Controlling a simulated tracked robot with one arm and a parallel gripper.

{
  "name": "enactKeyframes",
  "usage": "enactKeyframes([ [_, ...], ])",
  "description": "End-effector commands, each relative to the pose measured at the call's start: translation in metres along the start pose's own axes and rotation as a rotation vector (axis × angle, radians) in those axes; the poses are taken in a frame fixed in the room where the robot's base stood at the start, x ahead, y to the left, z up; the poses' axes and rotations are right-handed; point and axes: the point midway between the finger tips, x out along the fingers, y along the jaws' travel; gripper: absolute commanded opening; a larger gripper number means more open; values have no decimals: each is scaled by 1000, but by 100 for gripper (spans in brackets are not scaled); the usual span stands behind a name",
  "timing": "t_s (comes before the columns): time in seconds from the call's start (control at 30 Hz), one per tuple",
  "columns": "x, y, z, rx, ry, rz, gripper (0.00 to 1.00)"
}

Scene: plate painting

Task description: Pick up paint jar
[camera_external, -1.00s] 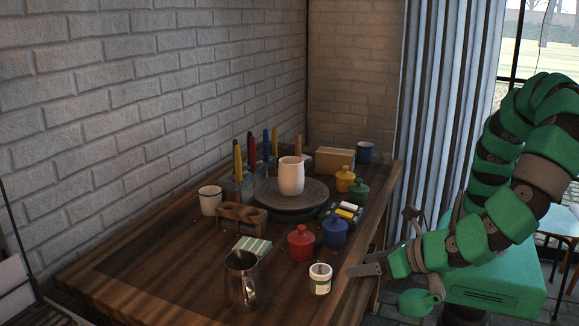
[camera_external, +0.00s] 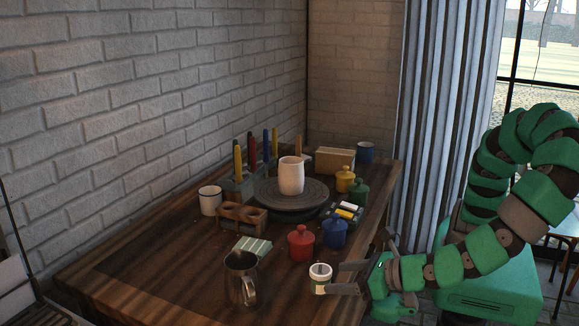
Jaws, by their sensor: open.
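Several lidded paint jars stand upright on the wooden table (camera_external: 150,262): a red jar (camera_external: 301,243), a blue jar (camera_external: 335,232), a green jar (camera_external: 358,192) and a yellow jar (camera_external: 345,179).
A metal pitcher (camera_external: 240,280) stands left of the white jar. A light striped block (camera_external: 252,246) lies behind it. A turntable (camera_external: 268,196) holds a white jug (camera_external: 291,176). A wooden holder (camera_external: 242,218) and white mug (camera_external: 210,200) stand at left. The front left table is clear.

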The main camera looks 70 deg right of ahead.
Motion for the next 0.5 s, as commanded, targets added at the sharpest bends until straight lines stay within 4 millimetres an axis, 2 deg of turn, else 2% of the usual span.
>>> enactKeyframes([
  [0.27, 14, 1, 0, 1, 2, -1, 66],
  [0.5, 43, 3, 2, 2, 0, -5, 66],
])
